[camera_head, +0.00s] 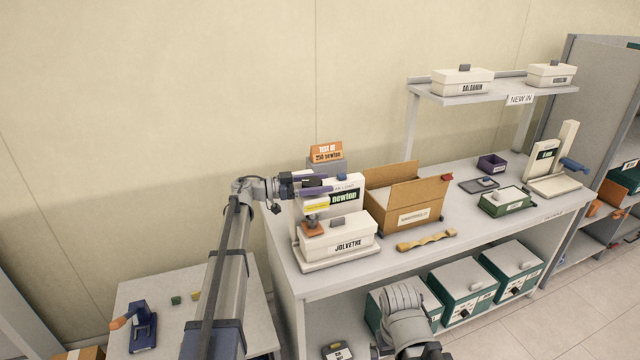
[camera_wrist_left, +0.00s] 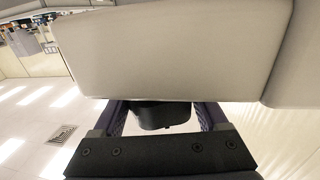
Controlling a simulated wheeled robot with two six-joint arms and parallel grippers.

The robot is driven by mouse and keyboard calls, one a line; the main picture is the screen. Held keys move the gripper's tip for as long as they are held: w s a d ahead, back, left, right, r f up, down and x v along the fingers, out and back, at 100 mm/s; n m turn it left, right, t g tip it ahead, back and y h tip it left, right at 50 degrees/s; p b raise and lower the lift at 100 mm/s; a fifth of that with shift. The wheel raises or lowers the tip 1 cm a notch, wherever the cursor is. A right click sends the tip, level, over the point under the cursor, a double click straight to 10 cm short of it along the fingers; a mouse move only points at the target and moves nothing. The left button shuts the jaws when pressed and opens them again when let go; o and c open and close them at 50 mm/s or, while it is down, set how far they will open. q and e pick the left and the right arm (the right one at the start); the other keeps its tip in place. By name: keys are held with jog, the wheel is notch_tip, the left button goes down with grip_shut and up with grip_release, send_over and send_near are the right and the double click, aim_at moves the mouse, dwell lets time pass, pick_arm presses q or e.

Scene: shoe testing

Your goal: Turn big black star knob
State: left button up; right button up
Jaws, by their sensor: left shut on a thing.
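The tester (camera_head: 345,197) with the "newton" display stands at the left end of the long table, above a white box labelled JOLVETRE (camera_head: 340,240). My left gripper (camera_head: 318,184) is at the tester's upper left side, its purple fingers reaching along it. In the left wrist view a black rounded knob (camera_wrist_left: 163,114) sits between the two fingers, under the grey housing (camera_wrist_left: 170,50). The gripper is shut on the knob. The knob's star shape is mostly hidden, and in the head view my gripper covers it.
An orange "TEST AT 250 newton" sign (camera_head: 327,152) stands behind the tester. An open cardboard box (camera_head: 405,205) is close on its right, with a wooden piece (camera_head: 426,240) in front. A small side table (camera_head: 180,324) with a blue tool (camera_head: 143,325) is at lower left.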

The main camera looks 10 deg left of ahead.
pick_arm(q)
jog(key=o, duration=1.3)
jog(key=shift+v, duration=3.85)
